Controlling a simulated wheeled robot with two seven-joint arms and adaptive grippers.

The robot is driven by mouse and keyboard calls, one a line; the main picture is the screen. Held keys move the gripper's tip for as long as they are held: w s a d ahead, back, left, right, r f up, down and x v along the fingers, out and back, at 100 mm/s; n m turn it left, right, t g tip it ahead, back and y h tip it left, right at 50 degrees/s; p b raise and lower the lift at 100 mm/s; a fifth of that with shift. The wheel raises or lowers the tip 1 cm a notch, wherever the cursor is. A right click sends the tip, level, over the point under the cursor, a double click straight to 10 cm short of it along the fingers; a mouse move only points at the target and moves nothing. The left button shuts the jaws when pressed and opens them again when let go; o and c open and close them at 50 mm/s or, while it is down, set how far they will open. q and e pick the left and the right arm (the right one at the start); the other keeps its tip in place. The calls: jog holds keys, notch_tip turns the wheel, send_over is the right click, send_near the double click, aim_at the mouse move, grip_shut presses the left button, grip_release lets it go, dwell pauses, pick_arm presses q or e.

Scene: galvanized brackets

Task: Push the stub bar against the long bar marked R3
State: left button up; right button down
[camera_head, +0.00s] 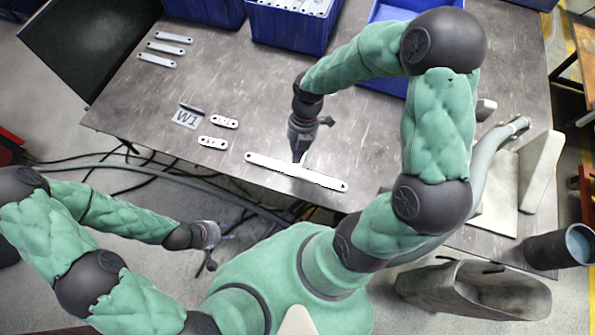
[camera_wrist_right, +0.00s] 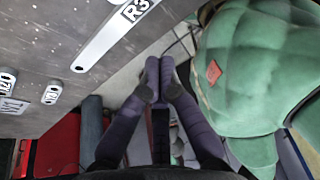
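The long bar (camera_head: 272,165) is white and lies flat near the table's front edge, with a hole at each end. In the right wrist view it carries the mark R3 (camera_wrist_right: 108,38). Two short stub bars (camera_head: 224,122) (camera_head: 212,143) lie to its upper left, apart from it; the nearer one shows in the wrist view (camera_wrist_right: 52,92). My right gripper (camera_head: 299,158) is over the middle of the long bar; contact cannot be told. Its fingers (camera_wrist_right: 159,68) are together and empty. My left gripper (camera_head: 211,242) is off the table's front edge; its fingers are too small to read.
A small marked plate (camera_head: 186,117) lies beside the stub bars. Several other short bars (camera_head: 165,48) lie at the far left. Blue bins (camera_head: 290,28) stand at the back. Pale angled pieces (camera_head: 540,165) stand at the right. The table between the stub bars and bins is clear.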

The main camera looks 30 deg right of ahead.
aim_at(296, 175)
jog(key=shift+n, duration=0.4)
jog(key=b+x, duration=0.2)
jog(key=x, duration=0.3)
jog(key=b+x, duration=0.2)
jog(key=x, duration=0.3)
jog(key=shift+s+a+r, duration=0.1)
jog(key=shift+s, duration=0.1)
jog(key=shift+w+d+f+b, duration=0.2)
jog(key=shift+w+d+b, duration=0.5)
jog(key=shift+w+d, duration=0.45)
jog(key=shift+d+r, duration=0.1)
jog(key=shift+d, duration=0.3)
jog(key=shift+w, duration=0.1)
jog(key=shift+d, duration=0.1)
